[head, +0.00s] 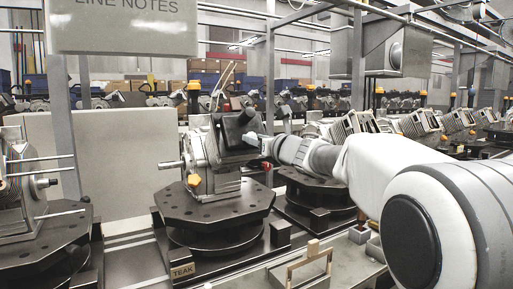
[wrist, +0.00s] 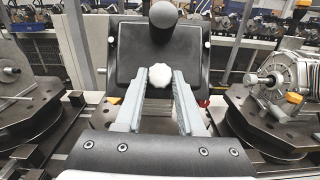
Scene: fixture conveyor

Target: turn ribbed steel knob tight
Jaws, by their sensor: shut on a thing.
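The ribbed steel knob (wrist: 160,77) shows in the wrist view as a pale, lobed round head in front of a black tilted panel (wrist: 190,52). My gripper (wrist: 163,80) has one fingertip on each side of the knob and is shut on it. In the head view my gripper (head: 262,144) reaches in from the right to the black panel (head: 233,130) on the grey machine fixture (head: 203,158). The knob is small there and mostly hidden by the fingers. How far it is turned cannot be told.
A dark round ball (wrist: 163,14) stands at the panel's top, just beyond the knob. The fixture sits on a dark octagonal turntable (head: 215,207) marked TEAK. Other fixtures stand to both sides. A small wooden frame (head: 309,267) is at the front.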

